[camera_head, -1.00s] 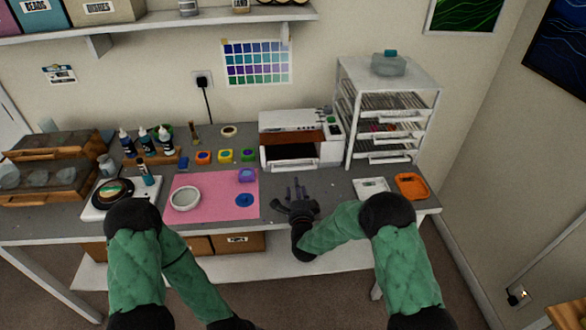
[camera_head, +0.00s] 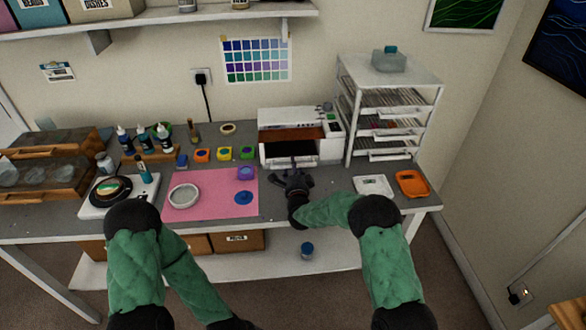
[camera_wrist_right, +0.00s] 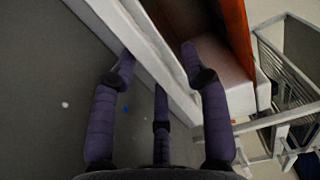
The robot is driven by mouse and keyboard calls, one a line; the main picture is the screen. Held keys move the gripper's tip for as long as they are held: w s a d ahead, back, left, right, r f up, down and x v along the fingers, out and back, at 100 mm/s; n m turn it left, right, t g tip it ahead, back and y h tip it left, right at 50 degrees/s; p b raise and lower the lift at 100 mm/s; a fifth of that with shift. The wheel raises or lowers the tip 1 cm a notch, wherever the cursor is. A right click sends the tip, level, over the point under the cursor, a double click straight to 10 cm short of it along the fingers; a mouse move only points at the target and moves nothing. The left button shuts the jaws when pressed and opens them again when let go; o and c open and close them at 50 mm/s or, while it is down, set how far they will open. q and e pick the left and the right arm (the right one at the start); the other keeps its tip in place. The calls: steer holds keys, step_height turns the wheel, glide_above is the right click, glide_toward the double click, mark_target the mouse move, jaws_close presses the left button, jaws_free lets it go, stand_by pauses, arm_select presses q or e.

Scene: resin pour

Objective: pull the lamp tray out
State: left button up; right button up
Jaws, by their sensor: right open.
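The lamp (camera_head: 292,120) is a white box with an orange-brown inside, on the bench against the wall. Its tray shows as a white front edge (camera_head: 275,162) low in the lamp's opening. My right gripper (camera_head: 293,166) is open right in front of the tray. In the right wrist view, the white front bar of the tray (camera_wrist_right: 148,42) runs diagonally between the spread fingers of my right gripper (camera_wrist_right: 157,55). I cannot tell whether they touch it. My left arm hangs at the lower left, and its gripper is out of the picture.
A white drawer rack (camera_head: 392,105) stands right of the lamp. A pink mat (camera_head: 215,207) with a white ring mold (camera_head: 184,196) lies left. Grey bench around my gripper is clear.

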jaws_close()
steer(key=s, duration=0.4)
steer(key=s+d+b, duration=0.1)
steer(key=s, duration=0.6)
steer(key=shift+s+d, duration=0.15)
steer(key=shift+s, duration=0.35)
jaws_free()
steer(key=shift+s, duration=0.1)
steer(key=s+d, duration=0.1)
steer(key=s, duration=1)
steer(key=shift+s+d, duration=0.2)
steer(key=shift+s, duration=0.15)
